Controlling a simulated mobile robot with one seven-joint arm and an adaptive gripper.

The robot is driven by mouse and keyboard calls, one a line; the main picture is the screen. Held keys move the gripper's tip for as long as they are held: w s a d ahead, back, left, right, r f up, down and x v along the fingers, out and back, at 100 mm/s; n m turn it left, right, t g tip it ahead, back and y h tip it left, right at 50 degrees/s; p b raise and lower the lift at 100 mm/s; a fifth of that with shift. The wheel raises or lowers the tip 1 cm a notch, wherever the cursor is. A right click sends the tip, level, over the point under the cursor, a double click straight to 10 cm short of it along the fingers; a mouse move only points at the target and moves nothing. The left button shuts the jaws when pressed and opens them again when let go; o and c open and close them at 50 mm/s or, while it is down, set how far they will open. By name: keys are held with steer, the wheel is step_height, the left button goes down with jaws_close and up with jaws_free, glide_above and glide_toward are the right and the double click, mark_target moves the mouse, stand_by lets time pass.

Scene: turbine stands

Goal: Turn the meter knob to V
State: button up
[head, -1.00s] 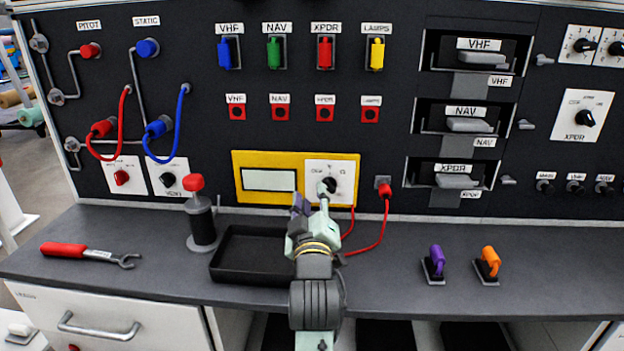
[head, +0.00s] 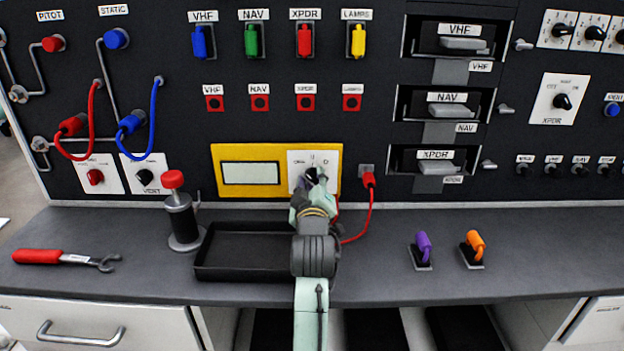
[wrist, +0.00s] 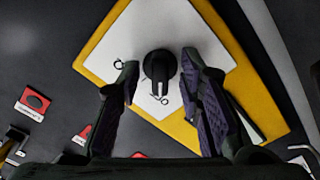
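The yellow meter (head: 218,178) is set low in the black panel, with a blank light display on its left and a white dial plate (head: 332,159) on its right. The black meter knob (head: 311,173) is on that plate. It shows large in the wrist view (wrist: 160,66), where a light pointer line lies on its lower side. Dial marks are too small to read surely. My gripper (head: 312,182) is at the knob. In the wrist view my gripper (wrist: 160,76) is open, one purple-padded finger on each side of the knob, with visible gaps.
A red lead (head: 370,205) hangs from a socket right of the meter. A black tray (head: 215,272), a red-capped canister (head: 181,215) and a red-handled wrench (head: 60,257) are on the bench at left. Purple (head: 423,246) and orange (head: 475,243) plugs stand at right.

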steer(key=shift+w, duration=0.35)
steer(key=shift+c, duration=0.3)
jaws_close()
stand_by(0.4)
steer(key=m+p, duration=0.2)
steer(key=m, duration=0.1)
steer(key=shift+r+m, duration=0.15)
steer(key=shift+m, duration=0.15)
steer(key=m, duration=0.4)
steer(key=shift+p, duration=0.4)
steer(key=shift+m, duration=0.3)
